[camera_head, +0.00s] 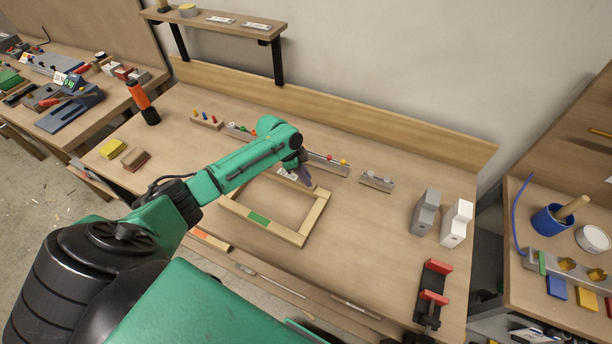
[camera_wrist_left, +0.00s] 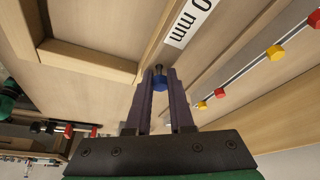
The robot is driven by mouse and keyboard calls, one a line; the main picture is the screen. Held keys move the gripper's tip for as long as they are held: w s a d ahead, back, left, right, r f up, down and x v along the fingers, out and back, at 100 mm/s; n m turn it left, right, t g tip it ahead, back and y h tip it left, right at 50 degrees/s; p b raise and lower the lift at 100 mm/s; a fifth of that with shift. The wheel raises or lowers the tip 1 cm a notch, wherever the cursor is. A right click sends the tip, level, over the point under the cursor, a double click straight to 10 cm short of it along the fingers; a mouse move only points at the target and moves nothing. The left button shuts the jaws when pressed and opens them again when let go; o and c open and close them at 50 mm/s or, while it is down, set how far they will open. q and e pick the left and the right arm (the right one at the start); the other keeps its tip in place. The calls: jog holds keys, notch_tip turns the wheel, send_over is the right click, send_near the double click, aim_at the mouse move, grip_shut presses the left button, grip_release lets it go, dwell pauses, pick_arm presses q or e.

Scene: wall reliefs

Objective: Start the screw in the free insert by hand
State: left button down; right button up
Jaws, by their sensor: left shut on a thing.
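My left gripper (camera_head: 304,178) is over the far side of the wooden frame (camera_head: 302,233) lying on the bench. In the left wrist view my left gripper (camera_wrist_left: 160,92) is shut on a small screw with a blue head (camera_wrist_left: 160,82). A darker shank end shows just beyond the head, between the fingertips. The frame (camera_wrist_left: 85,58) also shows there, to the left of the fingers. I cannot make out the free insert, or whether the screw touches anything. In the head view the screw cannot be told from the fingers. My right gripper is not in view.
A rail with red and yellow knobs (camera_head: 328,163) stands behind the gripper. A small grey rack (camera_head: 376,181) is right of it. Two grey-white blocks (camera_head: 456,222) and a red-jawed clamp (camera_head: 433,298) stand at the right. The bench between frame and blocks is clear.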

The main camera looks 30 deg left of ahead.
pick_arm(q)
jog(key=c, duration=0.7)
grip_release()
jog(key=b+v, duration=0.2)
jog(key=v, duration=1.2)
jog(key=shift+r+b, duration=0.3)
jog(key=shift+b, duration=0.05)
